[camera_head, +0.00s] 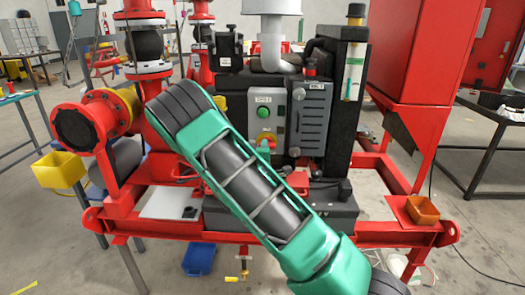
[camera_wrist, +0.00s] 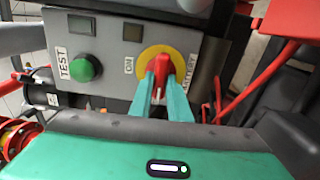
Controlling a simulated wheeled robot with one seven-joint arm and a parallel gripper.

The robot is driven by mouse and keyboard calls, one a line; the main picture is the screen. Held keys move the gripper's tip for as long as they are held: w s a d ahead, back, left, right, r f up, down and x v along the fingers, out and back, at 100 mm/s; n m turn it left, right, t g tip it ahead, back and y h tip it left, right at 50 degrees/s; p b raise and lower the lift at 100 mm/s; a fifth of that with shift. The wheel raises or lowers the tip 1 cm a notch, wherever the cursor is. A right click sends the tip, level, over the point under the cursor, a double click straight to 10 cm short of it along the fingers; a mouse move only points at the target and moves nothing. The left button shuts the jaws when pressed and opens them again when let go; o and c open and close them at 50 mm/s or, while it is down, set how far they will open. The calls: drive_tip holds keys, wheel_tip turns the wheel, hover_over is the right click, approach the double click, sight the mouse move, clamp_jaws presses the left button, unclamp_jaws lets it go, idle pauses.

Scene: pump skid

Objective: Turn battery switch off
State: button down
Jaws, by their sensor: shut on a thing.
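The battery switch (camera_wrist: 163,63) is a red knob on a round yellow plate on the grey control panel. In the wrist view an ON label (camera_wrist: 128,66) stands left of the plate and a BATTERY label on its right. The knob lies up and down in that picture, across the direction of the ON label. My gripper (camera_wrist: 160,88) has its two green fingers on either side of the knob, shut on it. In the head view the yellow plate (camera_head: 267,138) shows just above my arm, which hides most of the gripper.
A green button (camera_wrist: 85,68) with a TEST label sits beside the switch on the panel. A grey ribbed box (camera_head: 310,117) stands right of the panel in the head view. Red pipework and a yellow flange (camera_head: 122,104) are on the left. A red frame rail (camera_head: 395,234) runs in front.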

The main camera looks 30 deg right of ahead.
drive_tip(key=shift+w+a+f, duration=0.15)
drive_tip(key=shift+a, duration=0.2)
drive_tip(key=c, duration=1.7)
unclamp_jaws()
drive_tip(key=shift+o, duration=0.2)
drive_tip(key=shift+d, duration=0.2)
drive_tip(key=v, duration=1)
drive_tip(key=shift+s+a, duration=0.25)
drive_tip(key=shift+a, duration=0.05)
